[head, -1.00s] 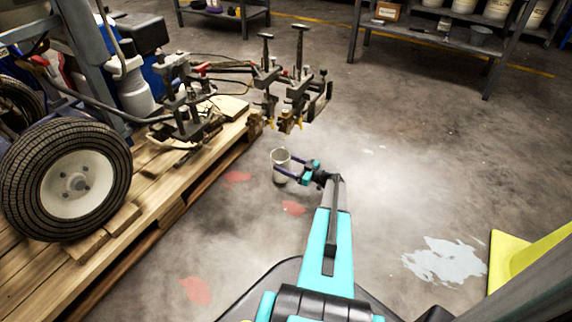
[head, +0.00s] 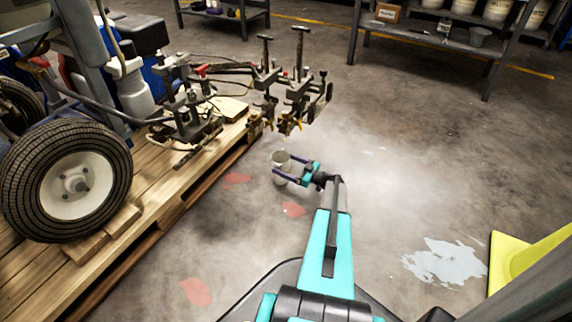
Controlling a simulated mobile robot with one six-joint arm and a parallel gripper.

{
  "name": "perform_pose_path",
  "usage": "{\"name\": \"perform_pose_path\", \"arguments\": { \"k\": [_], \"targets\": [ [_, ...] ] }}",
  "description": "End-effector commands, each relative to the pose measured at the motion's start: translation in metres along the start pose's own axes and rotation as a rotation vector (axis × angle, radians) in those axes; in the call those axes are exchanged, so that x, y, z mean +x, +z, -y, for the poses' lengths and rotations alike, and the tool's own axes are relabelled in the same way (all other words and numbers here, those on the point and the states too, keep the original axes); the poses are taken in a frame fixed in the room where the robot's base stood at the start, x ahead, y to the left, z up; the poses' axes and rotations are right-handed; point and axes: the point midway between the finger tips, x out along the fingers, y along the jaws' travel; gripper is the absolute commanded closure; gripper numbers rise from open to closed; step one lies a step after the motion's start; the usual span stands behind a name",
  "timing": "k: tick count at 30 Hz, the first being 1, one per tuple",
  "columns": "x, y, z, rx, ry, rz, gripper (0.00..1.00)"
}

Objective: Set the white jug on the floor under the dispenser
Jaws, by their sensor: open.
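The white jug (head: 281,160) stands upright on the concrete floor, just right of the wooden pallet's edge. My gripper (head: 281,166) is open, with one finger on the far side of the jug and one across its near side. The fingers partly cover the jug, and I cannot tell whether they touch it. The dispenser, seemingly the pair of spray heads on the striper's arm (head: 283,92), hangs out past the pallet, above and behind the jug in the picture.
The line striper's wheel (head: 66,180) rests on the pallet (head: 150,215) at left. Metal shelves (head: 440,35) with buckets stand at the back right. A yellow object (head: 520,252) is at the right edge. Red and white paint spots mark the floor, which is clear at centre right.

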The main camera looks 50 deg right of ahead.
Motion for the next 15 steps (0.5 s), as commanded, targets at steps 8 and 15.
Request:
{"name": "perform_pose_path", "arguments": {
  "k": [8, 15],
  "targets": [
    [-0.033, -0.003, 0.000, 0.001, 0.002, 0.000, 0.16],
    [-0.072, -0.003, -0.001, 0.001, 0.002, -0.001, 0.16]
  ]
}}
